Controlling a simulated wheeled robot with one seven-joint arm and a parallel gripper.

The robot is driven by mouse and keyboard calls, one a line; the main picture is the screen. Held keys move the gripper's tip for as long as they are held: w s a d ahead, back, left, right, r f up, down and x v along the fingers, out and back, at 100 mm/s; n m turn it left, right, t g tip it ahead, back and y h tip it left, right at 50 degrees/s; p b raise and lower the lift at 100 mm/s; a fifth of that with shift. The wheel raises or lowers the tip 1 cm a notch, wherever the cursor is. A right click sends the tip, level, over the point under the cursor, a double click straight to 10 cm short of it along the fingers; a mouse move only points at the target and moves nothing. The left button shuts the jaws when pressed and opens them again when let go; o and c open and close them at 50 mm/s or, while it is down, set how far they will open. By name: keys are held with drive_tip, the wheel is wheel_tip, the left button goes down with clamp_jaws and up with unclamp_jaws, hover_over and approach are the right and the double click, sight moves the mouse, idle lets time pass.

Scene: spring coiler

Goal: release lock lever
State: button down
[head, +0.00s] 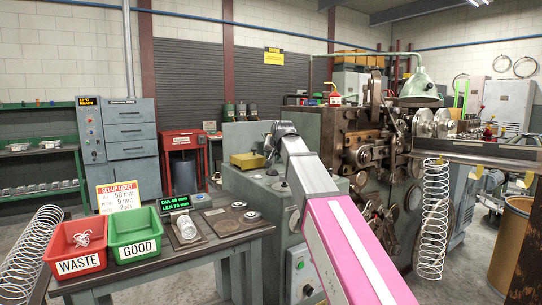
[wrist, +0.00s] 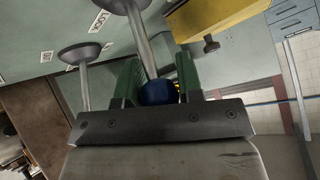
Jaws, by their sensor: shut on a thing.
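In the wrist view my gripper (wrist: 158,78) has its two green fingers closed around a dark blue ball knob (wrist: 158,93). The knob sits on the end of a grey metal lever (wrist: 141,40) that rises from a round grey boot on a pale green panel (wrist: 40,30). A second lever (wrist: 84,85) with its own grey boot stands to the left, apart from the fingers. In the head view my gripper (head: 270,150) is over the green machine cabinet (head: 240,190); the blue knob is hidden there.
A yellow box (head: 247,160) lies on the cabinet by my gripper; it is also close right of the fingers in the wrist view (wrist: 215,20). The coiling machine (head: 370,150) stands right. A bench with red (head: 78,262) and green bins (head: 137,250) stands left.

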drive_tip(key=shift+s+d+f+t+y, duration=0.1)
drive_tip(key=shift+s+d+t+y, duration=0.4)
drive_tip(key=shift+s+t, duration=0.3)
drive_tip(key=shift+w, duration=0.1)
drive_tip(key=c, duration=0.8)
unclamp_jaws()
drive_tip(key=v, duration=1)
drive_tip(key=shift+s+d, duration=0.1)
drive_tip(key=shift+s, duration=0.35)
drive_tip(key=shift+s, duration=0.1)
